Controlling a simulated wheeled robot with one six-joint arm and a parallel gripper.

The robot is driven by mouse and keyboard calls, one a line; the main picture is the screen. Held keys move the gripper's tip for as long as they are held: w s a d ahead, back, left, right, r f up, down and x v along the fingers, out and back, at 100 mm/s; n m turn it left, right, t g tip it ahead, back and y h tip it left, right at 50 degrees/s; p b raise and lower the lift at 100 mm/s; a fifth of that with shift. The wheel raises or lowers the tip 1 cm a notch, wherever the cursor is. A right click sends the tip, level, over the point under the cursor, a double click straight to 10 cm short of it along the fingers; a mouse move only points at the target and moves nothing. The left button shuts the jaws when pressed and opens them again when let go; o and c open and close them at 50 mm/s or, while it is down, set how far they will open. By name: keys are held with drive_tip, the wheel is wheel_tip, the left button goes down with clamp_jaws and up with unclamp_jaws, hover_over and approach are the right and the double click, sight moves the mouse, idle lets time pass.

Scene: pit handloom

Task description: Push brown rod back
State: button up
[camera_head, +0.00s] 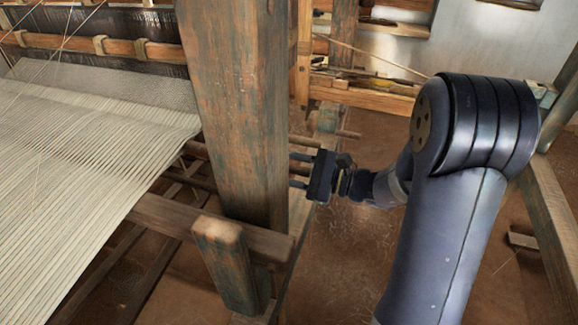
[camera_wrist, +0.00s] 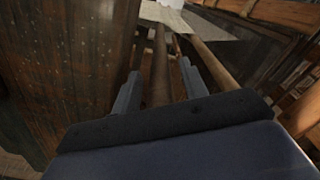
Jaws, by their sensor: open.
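In the wrist view, a brown rod (camera_wrist: 159,65) runs away from me between the two fingers of my gripper (camera_wrist: 159,72). The fingers stand apart on either side of it, and I cannot tell whether they touch it. In the head view, my gripper (camera_head: 293,170) is open beside the right side of the thick wooden post, fingers pointing left. Short rod ends show just above it, right of the post. The post hides most of the rod's length there.
The thick worn post (camera_head: 235,110) stands close to my fingers; it fills the left of the wrist view. A second, lighter rod (camera_wrist: 214,64) runs to the right of my fingers. Pale woven cloth (camera_head: 90,150) spreads at left. Open brown floor (camera_head: 340,245) lies below my gripper.

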clamp_jaws()
idle(0.4)
